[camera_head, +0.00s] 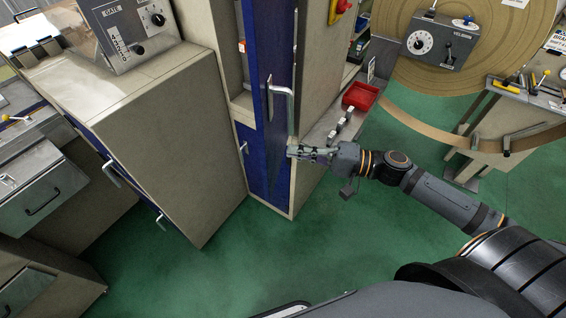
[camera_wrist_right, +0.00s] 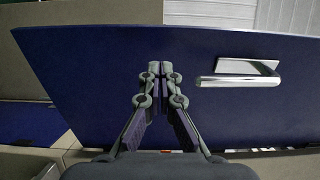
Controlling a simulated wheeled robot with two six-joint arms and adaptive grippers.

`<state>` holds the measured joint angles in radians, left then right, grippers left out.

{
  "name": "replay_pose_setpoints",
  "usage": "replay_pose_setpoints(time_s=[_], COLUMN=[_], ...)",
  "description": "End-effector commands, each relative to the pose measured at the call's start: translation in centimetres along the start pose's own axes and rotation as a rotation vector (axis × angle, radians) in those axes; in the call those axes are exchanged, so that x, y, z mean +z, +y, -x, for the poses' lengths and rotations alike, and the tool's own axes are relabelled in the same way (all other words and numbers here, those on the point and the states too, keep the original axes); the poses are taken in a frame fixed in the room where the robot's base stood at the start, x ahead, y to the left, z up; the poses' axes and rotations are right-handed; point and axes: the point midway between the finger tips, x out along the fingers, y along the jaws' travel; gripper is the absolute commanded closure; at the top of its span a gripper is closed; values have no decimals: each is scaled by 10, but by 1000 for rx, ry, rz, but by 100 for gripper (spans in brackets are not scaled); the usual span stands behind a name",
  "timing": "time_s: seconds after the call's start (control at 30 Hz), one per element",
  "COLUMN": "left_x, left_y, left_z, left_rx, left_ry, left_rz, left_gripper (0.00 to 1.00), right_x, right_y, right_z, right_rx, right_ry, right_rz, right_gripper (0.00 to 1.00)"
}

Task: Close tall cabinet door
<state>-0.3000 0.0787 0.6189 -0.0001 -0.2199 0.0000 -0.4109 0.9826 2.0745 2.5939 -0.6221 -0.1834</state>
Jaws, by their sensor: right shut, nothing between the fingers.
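The tall cabinet (camera_head: 312,55) stands at the centre of the head view. Its blue door (camera_head: 261,55) stands partly open, with a shelf interior visible to its left. A silver handle (camera_head: 284,92) is on the door's face. In the right wrist view the blue door (camera_wrist_right: 90,75) fills most of the picture, with the handle (camera_wrist_right: 262,80) to the right of the fingers. My right gripper (camera_head: 291,151) is shut and empty, by the door's lower end, below the handle. The fingertips (camera_wrist_right: 154,68) are before the blue face; contact cannot be told. My left gripper is not in view.
A lower blue cabinet front (camera_head: 262,165) is under the door. A beige cabinet (camera_head: 180,130) with a control box (camera_head: 128,30) stands left. A red tray (camera_head: 360,96) and a large brown roll (camera_head: 400,60) are right. Green floor (camera_head: 225,255) is clear in front.

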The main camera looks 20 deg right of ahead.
Motion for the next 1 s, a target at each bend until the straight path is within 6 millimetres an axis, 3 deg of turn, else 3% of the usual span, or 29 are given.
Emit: replay_pose_setpoints(time_s=[0.03,0.13,0.43,1.0], left_x=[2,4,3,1], left_y=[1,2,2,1], left_z=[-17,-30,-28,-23], left_rx=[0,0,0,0], left_ry=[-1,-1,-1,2], left_rz=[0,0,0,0], left_gripper=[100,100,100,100], right_x=[0,-1,0,1], right_y=[8,6,0,-1], right_z=[-8,-21,-37,-38], right_rx=[-6,-8,-2,2], right_ry=[-1,2,-1,24], right_rz=[6,6,-1,-3], right_gripper=[100,100,100,100])
